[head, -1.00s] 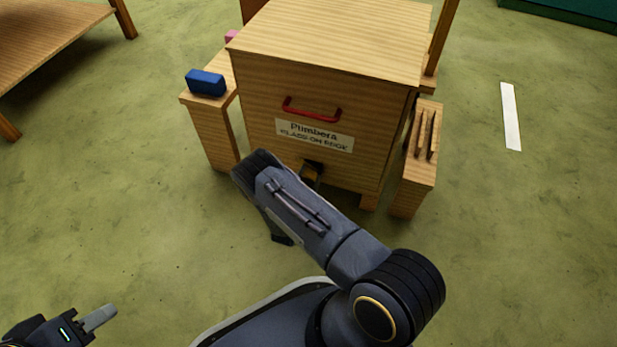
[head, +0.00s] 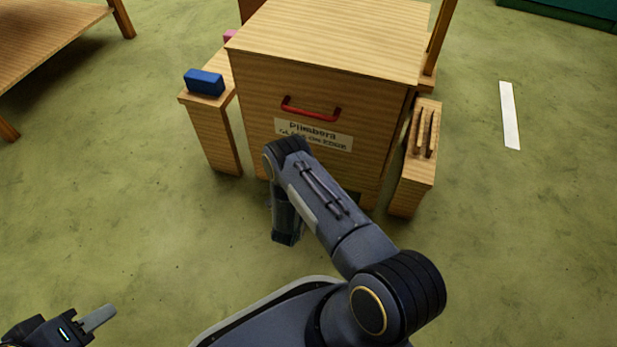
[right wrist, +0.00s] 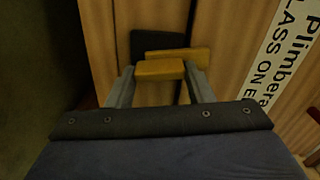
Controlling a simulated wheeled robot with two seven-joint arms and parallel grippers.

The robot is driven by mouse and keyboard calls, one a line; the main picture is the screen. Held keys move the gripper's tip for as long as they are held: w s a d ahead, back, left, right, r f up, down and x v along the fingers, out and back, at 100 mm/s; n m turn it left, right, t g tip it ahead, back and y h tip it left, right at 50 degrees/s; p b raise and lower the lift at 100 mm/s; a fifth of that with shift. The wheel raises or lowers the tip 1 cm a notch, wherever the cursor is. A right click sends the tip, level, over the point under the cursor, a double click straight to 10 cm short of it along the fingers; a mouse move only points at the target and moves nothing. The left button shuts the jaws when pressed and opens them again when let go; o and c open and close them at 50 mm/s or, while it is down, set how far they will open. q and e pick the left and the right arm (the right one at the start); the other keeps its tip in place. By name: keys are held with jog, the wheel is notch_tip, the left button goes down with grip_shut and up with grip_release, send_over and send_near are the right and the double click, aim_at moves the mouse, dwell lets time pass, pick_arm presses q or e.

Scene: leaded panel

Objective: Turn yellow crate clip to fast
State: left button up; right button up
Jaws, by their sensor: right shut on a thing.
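The yellow clip (right wrist: 158,69) is in the right wrist view, low on the wooden crate's front, with a second yellow piece and a dark plate (right wrist: 150,42) behind it. My right gripper (right wrist: 161,82) is shut on the clip, one grey finger on each side. In the head view my right arm hides the clip and gripper. The wooden crate (head: 345,45) has a red handle (head: 311,109) and a white label (head: 318,133) reading roughly "Plimbera, glass on edge". My left gripper (head: 97,318) is at the bottom left, far from the crate; its finger opening cannot be made out.
A blue block (head: 204,83) sits on a wooden stand left of the crate, with a pink thing (head: 230,36) behind. A slotted wooden stand (head: 420,165) is at the right. A table (head: 45,40) is at the far left.

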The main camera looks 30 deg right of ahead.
jog(key=shift+o, duration=0.2)
jog(key=shift+a+f+m, duration=0.1)
jog(key=shift+m, duration=0.7)
jog(key=o, duration=1)
jog(key=shift+c, duration=0.2)
jog(key=p+v, duration=0.3)
jog(key=v, duration=0.4)
jog(key=shift+s+a, duration=0.25)
jog(key=shift+s, duration=0.05)
